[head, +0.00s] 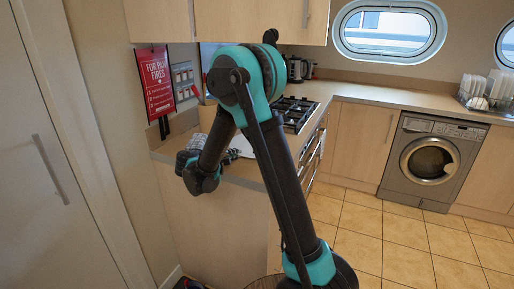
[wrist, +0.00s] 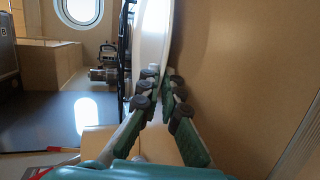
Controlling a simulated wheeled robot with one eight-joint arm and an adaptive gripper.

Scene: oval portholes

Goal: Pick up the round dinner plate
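The round dinner plate (wrist: 152,35) is white and shows almost edge-on in the upper middle of the wrist view. My gripper (wrist: 161,84) has its two dark fingers drawn close together, one on each side of the plate's near rim, and looks shut on it. The fingertips hide the lowest part of the rim. In the head view a white patch (head: 243,147) on the worktop, partly hidden by my arm, looks like the plate. The gripper's fingers are not clear there behind my own wrist.
A patterned grey cloth (head: 184,160) lies on the worktop beside my wrist. A gas hob (head: 294,112) is behind, with a kettle (head: 297,69) farther back. A red sign (head: 156,85) hangs on the left wall. The tiled floor (head: 385,225) at right is clear.

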